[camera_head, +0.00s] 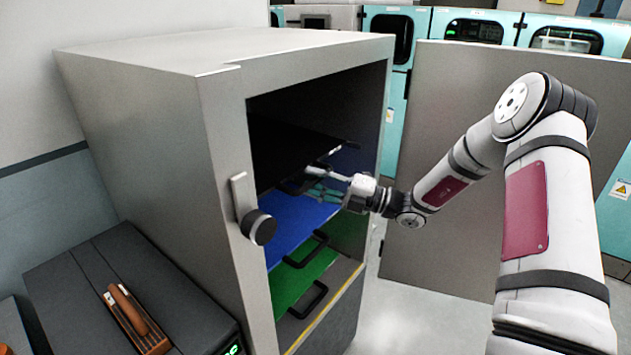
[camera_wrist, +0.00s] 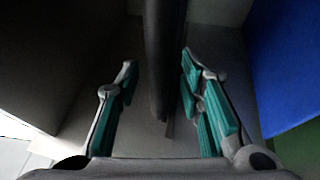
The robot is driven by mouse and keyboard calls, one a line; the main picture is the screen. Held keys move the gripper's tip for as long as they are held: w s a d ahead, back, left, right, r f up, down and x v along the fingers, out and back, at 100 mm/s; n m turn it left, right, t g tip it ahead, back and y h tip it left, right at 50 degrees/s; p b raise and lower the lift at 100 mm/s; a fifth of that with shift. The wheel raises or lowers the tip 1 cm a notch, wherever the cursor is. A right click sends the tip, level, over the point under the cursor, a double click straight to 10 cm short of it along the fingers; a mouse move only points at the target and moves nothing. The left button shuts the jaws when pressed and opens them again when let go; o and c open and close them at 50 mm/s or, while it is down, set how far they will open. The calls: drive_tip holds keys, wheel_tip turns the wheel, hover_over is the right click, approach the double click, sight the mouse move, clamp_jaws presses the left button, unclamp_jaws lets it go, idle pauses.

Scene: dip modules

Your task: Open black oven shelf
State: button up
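The black shelf (camera_head: 290,148) is the dark upper shelf inside the open grey oven (camera_head: 155,115). Its black handle (camera_head: 294,187) is partly hidden by my gripper (camera_head: 315,182). In the wrist view my gripper (camera_wrist: 159,62) is open, with one teal-padded finger on each side of the dark handle bar (camera_wrist: 165,50). There is a gap between the bar and the left finger; the right finger is nearer to it. I cannot tell whether that finger touches it.
A blue shelf (camera_head: 290,228) and a green shelf (camera_head: 292,283), each with a black handle, lie below. The oven door (camera_head: 440,240) stands open at the right, behind my arm. A dark case (camera_head: 80,285) with a brown handle stands at the lower left.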

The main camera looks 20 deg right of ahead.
drive_tip(key=shift+c, duration=0.4)
clamp_jaws()
